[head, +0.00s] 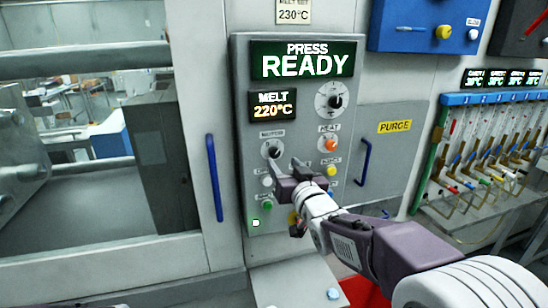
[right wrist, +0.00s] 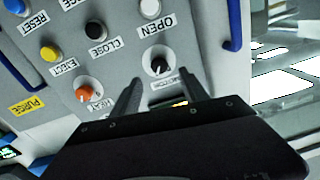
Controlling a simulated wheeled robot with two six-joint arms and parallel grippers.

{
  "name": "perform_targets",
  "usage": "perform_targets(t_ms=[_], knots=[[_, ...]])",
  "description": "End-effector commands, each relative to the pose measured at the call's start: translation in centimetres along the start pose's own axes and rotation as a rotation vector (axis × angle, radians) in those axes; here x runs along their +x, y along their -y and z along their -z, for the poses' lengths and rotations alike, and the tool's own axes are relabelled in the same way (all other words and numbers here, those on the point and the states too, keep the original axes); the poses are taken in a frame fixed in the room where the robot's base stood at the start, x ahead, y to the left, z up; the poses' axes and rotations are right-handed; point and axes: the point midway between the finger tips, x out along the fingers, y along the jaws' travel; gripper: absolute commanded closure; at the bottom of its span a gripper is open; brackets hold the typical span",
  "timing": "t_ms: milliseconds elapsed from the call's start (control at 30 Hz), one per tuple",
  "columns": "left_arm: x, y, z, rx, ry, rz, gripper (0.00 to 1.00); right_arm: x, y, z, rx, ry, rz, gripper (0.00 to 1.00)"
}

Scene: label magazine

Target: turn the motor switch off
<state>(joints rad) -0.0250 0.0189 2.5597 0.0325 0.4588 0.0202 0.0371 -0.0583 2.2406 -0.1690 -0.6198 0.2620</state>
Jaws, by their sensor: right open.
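The motor switch (head: 271,149) is a black rotary knob on a pale plate, on the left side of the grey control panel (head: 245,200) below the melt display. In the right wrist view the knob (right wrist: 158,66) has a white pointer mark. A partly readable label (right wrist: 165,81) sits beside it. My right gripper (head: 283,166) is open, its fingers pointing at the panel just below the knob. In the right wrist view the knob shows between the fingertips (right wrist: 160,79), with no visible contact. My left gripper is not in view.
An orange heat knob (head: 330,145), a larger dial (head: 332,100) and several push buttons share the panel. The press display (head: 303,60) reads READY. A blue door handle (head: 214,178) stands left of the panel. Flow tubes (head: 490,150) hang at the right.

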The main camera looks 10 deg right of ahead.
Motion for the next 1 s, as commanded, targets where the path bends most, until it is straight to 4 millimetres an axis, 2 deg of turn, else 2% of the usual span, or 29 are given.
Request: perform_targets(t_ms=[100,300,433,667,833,867,1000], knots=[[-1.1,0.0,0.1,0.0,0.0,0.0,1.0,2.8,0.1,0.2,0.0,0.004,0.001,0.48],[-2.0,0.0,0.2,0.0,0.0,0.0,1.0,6.0,0.1,0.1,0.0,0.003,0.001,0.48],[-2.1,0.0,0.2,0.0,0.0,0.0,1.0,6.9,0.1,0.0,-0.001,0.002,0.001,0.48],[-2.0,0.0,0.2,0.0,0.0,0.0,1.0,7.0,0.0,-0.1,-0.001,0.001,0.001,0.48],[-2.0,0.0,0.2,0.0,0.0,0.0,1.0,6.9,0.0,-0.1,-0.001,0.001,0.001,0.95],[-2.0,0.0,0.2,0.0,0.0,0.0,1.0,6.9,0.0,-0.1,-0.001,0.002,0.001,1.0],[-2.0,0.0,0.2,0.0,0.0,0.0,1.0,6.9,0.0,-0.1,-0.003,0.002,0.001,1.0]])
